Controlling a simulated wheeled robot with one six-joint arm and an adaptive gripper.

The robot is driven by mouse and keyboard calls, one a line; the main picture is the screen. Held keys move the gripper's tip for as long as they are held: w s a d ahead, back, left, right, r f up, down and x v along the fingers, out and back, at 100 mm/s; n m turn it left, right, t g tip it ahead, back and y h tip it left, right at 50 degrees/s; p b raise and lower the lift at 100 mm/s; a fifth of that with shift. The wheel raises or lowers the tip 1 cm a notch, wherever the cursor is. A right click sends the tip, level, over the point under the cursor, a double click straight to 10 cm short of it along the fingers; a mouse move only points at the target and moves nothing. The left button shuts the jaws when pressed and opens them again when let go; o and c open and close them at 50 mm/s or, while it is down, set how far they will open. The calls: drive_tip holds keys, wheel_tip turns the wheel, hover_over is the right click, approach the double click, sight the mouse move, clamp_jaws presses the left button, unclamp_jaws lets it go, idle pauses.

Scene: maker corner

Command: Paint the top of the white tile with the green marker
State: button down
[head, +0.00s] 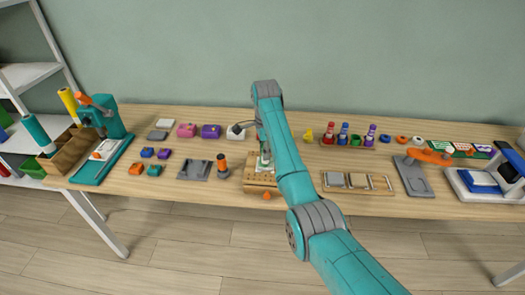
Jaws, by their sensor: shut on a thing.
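My gripper (264,160) points down over a small wooden block (262,182) at the front middle of the table. My own arm covers much of it. A small pale green piece shows at the jaws, and I take it for the green marker held there. Its tip is hidden, and I cannot tell whether it touches anything. A marker rack (347,145) to the right holds red, blue and purple markers upright, with a low green piece among them.
Pink (187,130) and purple (210,131) blocks stand left of the arm. An orange-topped tool (222,165) stands close beside the wooden block. A wooden tray (357,182) with grey pieces lies right of the arm. A teal press (105,125) stands at far left.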

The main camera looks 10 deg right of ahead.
drive_tip(key=shift+d, duration=0.2)
drive_tip(key=shift+s+d, duration=0.15)
drive_tip(key=shift+d, duration=0.4)
drive_tip(key=shift+w+d, duration=0.25)
drive_tip(key=shift+w, duration=0.35)
drive_tip(key=shift+w, duration=0.1)
drive_tip(key=shift+w+d, duration=0.15)
drive_tip(key=shift+w, duration=0.4)
drive_tip(key=shift+w+a, duration=0.2)
drive_tip(key=shift+a, duration=0.5)
